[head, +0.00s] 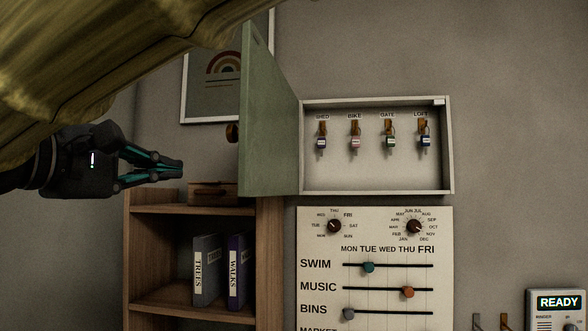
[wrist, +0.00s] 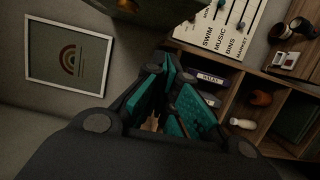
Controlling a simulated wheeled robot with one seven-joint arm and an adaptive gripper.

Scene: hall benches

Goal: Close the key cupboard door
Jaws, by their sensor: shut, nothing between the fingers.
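The key cupboard (head: 448,150) is a shallow pale box on the wall with several labelled hooks and tagged keys inside. Its green door (head: 270,125) is hinged on the left side and stands wide open, jutting out from the wall. A round brown knob (head: 232,132) shows at the door's left edge, on its outer face. My gripper (head: 181,170) is left of the door, lower than the knob and apart from it in the picture. Its teal fingers are together and empty; they also show in the wrist view (wrist: 172,98). A dark shape at that view's top edge is unclear.
A wooden shelf (head: 190,209) with binders and a brown case on top (head: 212,193) stands below the door. A board with dials and sliders (head: 375,290) hangs under the cupboard. A framed picture (head: 184,100) hangs behind the door. Right of the cupboard is bare wall.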

